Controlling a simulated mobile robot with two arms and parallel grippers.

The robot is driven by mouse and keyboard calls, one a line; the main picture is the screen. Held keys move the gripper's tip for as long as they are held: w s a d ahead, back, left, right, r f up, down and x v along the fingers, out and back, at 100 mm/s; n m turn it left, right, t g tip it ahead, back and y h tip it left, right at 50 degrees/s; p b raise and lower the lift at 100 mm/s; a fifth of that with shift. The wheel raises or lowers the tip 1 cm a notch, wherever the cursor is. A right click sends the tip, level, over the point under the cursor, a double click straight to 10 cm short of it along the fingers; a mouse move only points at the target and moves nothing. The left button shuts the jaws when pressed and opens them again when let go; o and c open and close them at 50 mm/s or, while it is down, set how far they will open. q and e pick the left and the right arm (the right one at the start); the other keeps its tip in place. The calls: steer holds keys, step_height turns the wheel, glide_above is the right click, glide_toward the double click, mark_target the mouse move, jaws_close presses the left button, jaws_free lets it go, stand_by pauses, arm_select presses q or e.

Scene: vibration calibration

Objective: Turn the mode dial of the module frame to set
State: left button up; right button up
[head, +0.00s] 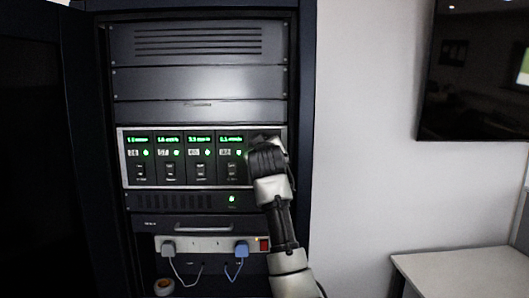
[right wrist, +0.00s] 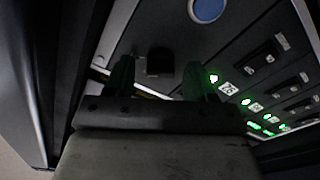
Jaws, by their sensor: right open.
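The module frame (head: 154,186) is a light-edged panel in the rack with several dark modules and lit green displays. It also shows in the right wrist view (right wrist: 235,50), tilted. My right gripper (head: 264,147) is at the frame's right end in the head view and hides that part. In the right wrist view my right gripper (right wrist: 158,80) is open, with one finger on each side of a small dark knob (right wrist: 160,62), which looks like the mode dial. I cannot tell whether the fingers touch it. The dial's markings cannot be read. My left gripper is not in view.
A blue round disc (right wrist: 208,10) is on the panel near the knob. Below the frame are a dark rack unit (head: 180,202) and a socket strip (head: 205,244) with plugs and cables. A wall screen (head: 470,75) and a white table (head: 465,270) stand to the right.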

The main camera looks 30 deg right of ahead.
steer(key=b+v, duration=0.4)
steer(key=v, duration=0.6)
steer(key=shift+s, duration=0.25)
steer(key=shift+a, duration=0.15)
